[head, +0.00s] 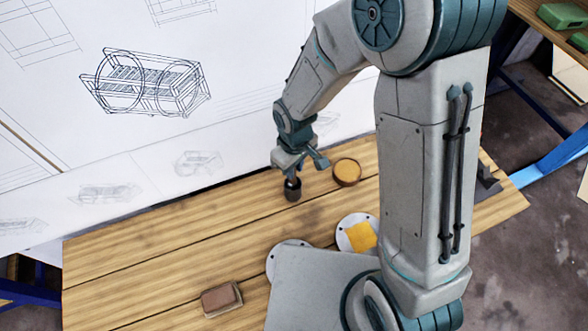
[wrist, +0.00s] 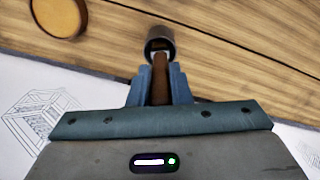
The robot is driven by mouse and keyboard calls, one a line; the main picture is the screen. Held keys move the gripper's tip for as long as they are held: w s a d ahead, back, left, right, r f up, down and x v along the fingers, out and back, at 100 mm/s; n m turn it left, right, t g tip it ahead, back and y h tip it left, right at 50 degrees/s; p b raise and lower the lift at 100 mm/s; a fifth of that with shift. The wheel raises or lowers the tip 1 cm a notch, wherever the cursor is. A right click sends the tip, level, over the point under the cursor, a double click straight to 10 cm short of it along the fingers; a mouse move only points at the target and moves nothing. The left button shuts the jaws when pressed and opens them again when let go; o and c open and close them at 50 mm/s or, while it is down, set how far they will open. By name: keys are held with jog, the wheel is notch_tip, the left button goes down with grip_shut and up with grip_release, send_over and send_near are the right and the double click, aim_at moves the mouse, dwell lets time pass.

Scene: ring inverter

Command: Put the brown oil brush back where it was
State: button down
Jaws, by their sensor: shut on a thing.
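My gripper (head: 300,168) is low over the back of the wooden table, near the drawing board. In the wrist view its blue fingers (wrist: 159,84) are shut on the brown handle of the oil brush (wrist: 160,78). The far end of the brush is at the mouth of a small dark round cup (wrist: 161,38), which also stands below my gripper in the head view (head: 293,193). The brush's tip is hidden, and I cannot tell how deep in the cup it is. In the head view the fingers mostly hide the brush.
A round wooden bowl (head: 347,173) with yellow-orange contents is just right of the cup. A white plate (head: 343,239) holds a yellow square, and another white plate (head: 279,259) is partly hidden by my body. A brown block (head: 221,299) lies front left. The table's left side is clear.

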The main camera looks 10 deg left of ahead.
jog(key=shift+f, duration=0.85)
jog(key=shift+f, duration=0.15)
jog(key=c, duration=1.3)
grip_release()
jog(key=shift+c, duration=0.2)
notch_tip(320, 180, up, 12)
jog(key=shift+r, duration=0.2)
